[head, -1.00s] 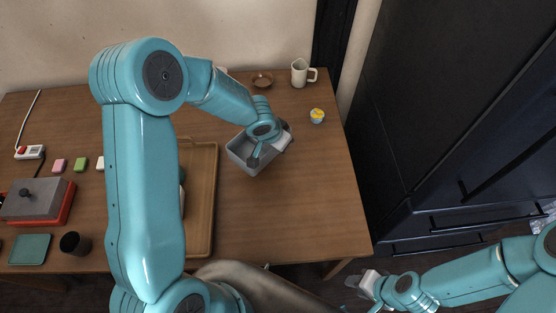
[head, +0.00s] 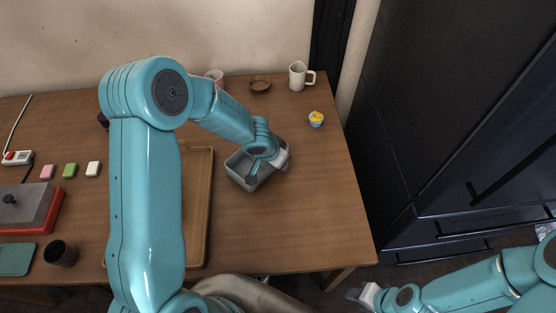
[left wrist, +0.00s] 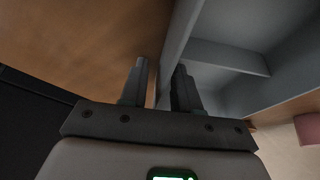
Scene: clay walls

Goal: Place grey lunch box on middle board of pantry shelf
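The grey lunch box (head: 240,172) is an open box with a divider inside, near the right part of the wooden table. My left gripper (head: 281,158) reaches down to its right-hand wall. In the left wrist view, the fingers (left wrist: 160,85) stand close together on either side of the lunch box wall (left wrist: 182,35), apparently clamping it. I cannot tell whether the box is clear of the table. My right gripper (head: 358,294) is low at the bottom right, away from the table; its fingers are too unclear to judge. No pantry shelf is recognisable.
A brown tray (head: 200,215) lies left of the box, partly behind my left arm. A dark cabinet (head: 450,130) is at right. The table's front right is clear.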

